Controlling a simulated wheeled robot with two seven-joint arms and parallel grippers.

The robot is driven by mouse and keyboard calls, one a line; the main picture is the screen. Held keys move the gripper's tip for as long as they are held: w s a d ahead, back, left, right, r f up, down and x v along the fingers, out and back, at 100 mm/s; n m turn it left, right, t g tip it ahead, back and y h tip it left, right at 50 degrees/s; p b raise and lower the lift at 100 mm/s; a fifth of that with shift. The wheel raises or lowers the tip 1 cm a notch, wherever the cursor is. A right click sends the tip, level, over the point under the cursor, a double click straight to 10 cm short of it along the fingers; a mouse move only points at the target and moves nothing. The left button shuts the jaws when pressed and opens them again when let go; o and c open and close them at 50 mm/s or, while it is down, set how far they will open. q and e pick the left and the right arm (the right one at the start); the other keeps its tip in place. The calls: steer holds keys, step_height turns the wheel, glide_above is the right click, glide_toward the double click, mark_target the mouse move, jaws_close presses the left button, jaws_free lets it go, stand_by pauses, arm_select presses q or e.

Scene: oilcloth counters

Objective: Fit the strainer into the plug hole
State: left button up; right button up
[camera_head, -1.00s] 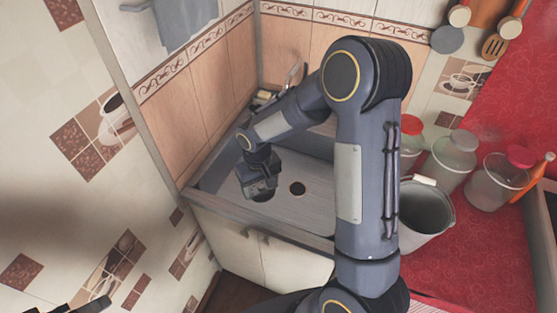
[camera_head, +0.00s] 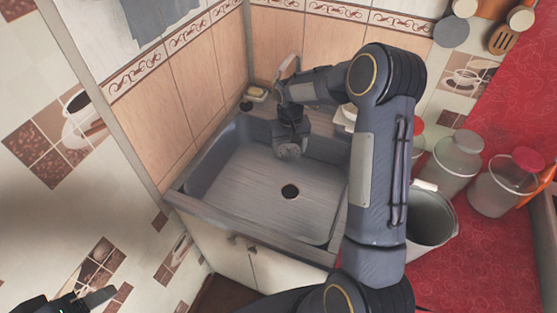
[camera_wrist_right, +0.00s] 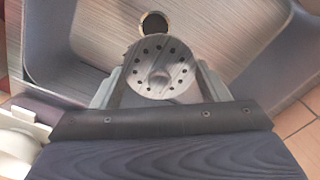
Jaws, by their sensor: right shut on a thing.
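The strainer (camera_wrist_right: 160,67) is a round grey disc with a ring of small holes and a central knob. My right gripper (camera_head: 288,152) is shut on it and holds it up over the far part of the sink (camera_head: 240,172). In the right wrist view my right gripper (camera_wrist_right: 160,90) has a finger on each side of the disc. The plug hole (camera_head: 290,191) is a dark, open round hole in the sink floor, nearer than the gripper. It also shows in the right wrist view (camera_wrist_right: 153,24), just beyond the strainer. My left gripper (camera_head: 90,300) is partly visible at the bottom left.
A soap dish (camera_head: 257,94) sits at the sink's back left corner, near the tap (camera_head: 288,68). A grey bucket (camera_head: 430,215) and several glass jars (camera_head: 453,160) stand on the red counter at right. The sink floor is clear.

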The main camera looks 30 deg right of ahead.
steer(key=shift+w+d+f, duration=0.15)
steer(key=shift+d, duration=0.25)
steer(key=shift+w+d+f, duration=0.1)
steer(key=shift+w+d, duration=0.05)
steer(key=shift+d, duration=0.25)
steer(key=shift+f+b, duration=0.55)
step_height(320, 180, down, 16)
steer(key=b, duration=0.9)
steer(key=shift+f+b, duration=1.95)
steer(key=shift+f, duration=0.3)
steer(key=shift+f+b, duration=0.6)
steer(key=shift+b, duration=0.3)
